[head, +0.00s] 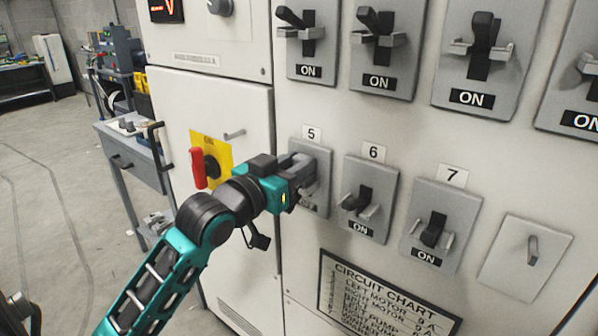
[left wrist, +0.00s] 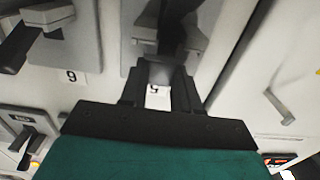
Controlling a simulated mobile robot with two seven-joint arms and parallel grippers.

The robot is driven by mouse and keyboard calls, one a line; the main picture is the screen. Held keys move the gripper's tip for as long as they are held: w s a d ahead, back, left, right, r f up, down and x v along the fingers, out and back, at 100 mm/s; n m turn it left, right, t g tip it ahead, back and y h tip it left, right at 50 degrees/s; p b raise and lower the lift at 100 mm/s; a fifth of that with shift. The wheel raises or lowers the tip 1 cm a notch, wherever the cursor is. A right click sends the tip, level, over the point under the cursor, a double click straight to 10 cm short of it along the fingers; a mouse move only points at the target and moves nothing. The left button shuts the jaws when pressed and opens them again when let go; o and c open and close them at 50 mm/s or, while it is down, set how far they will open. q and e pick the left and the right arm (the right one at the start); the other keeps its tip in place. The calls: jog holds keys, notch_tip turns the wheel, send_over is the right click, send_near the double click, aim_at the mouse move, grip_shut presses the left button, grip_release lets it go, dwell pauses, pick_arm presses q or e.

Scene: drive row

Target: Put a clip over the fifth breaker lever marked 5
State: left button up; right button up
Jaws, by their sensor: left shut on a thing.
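Breaker 5, under its white label "5" (head: 311,134), is the leftmost of the lower row. My left gripper (head: 303,172) is in front of it and covers most of its lever in the head view. In the left wrist view the fingers (left wrist: 159,88) are shut on a small dark grey piece, apparently the clip (left wrist: 160,73). The dark lever of breaker 5 (left wrist: 180,35) stands just beyond it. Whether the clip touches the lever is unclear. The "5" label (left wrist: 158,96) shows upside down between the fingers. My right gripper is not in view.
Breaker 6 (head: 367,201) and breaker 7 (head: 440,228) sit to the right. Upper breakers (head: 378,45) marked ON are above. A red rotary handle (head: 197,168) on a yellow plate and a small door handle (head: 234,134) are left. A circuit chart (head: 375,295) is below.

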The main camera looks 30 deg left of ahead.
pick_arm(q)
jog(key=shift+s+r, duration=0.1)
jog(key=shift+s, duration=0.1)
jog(key=o, duration=0.8)
jog(key=shift+c, duration=0.2)
jog(key=shift+o, duration=1.4)
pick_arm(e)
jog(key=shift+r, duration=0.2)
